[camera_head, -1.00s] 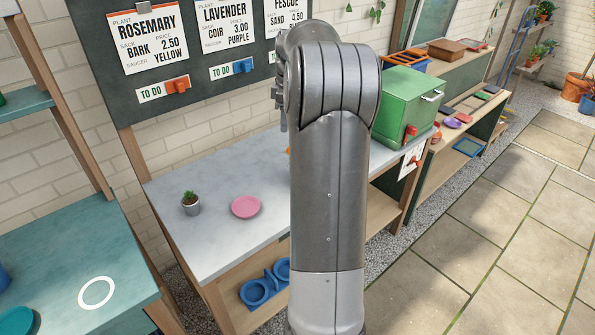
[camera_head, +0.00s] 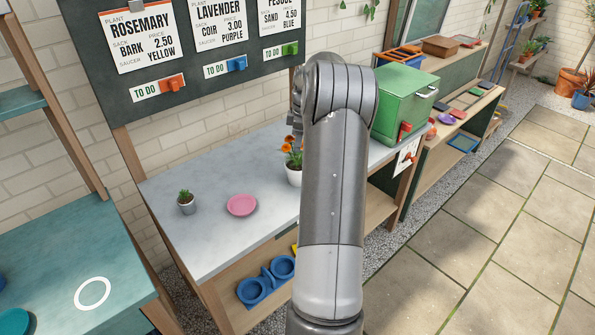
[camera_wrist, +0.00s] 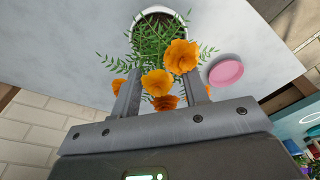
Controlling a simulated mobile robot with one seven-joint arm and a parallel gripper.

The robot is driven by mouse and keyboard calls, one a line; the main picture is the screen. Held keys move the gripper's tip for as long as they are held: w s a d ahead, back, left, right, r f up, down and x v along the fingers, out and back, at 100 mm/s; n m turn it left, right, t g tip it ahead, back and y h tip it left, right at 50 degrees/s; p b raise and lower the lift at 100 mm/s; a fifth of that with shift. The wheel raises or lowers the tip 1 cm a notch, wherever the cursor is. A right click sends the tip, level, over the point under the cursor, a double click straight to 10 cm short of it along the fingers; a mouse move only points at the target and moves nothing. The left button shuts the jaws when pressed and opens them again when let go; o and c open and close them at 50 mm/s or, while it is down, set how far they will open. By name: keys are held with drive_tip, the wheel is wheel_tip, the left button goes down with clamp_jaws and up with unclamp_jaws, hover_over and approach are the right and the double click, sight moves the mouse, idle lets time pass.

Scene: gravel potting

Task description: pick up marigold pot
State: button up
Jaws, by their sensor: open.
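The marigold pot, a white pot (camera_head: 294,175) with orange flowers, stands on the grey bench, partly hidden behind my arm in the head view. In the wrist view the white pot (camera_wrist: 154,14) is at the top edge, with dark soil, feathery green leaves and several orange blooms (camera_wrist: 181,56). My gripper (camera_wrist: 165,82) is open. Its two fingers reach toward the plant, with blooms and leaves between and in front of them. The pot's rim lies beyond the fingertips, and I see no grip on it. In the head view the gripper is mostly hidden by the arm.
A pink saucer (camera_head: 241,205) and a small succulent pot (camera_head: 187,202) stand on the bench (camera_head: 215,240) to the left. A green box (camera_head: 402,100) is at the right end. An order board (camera_head: 200,70) hangs behind. Blue ring holders (camera_head: 266,283) sit below.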

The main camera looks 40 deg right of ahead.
sight(298, 162)
drive_tip(key=shift+w+a+f, duration=0.1)
drive_tip(key=shift+f, duration=1.35)
drive_tip(key=shift+c, duration=0.3)
clamp_jaws()
drive_tip(key=shift+r, duration=0.1)
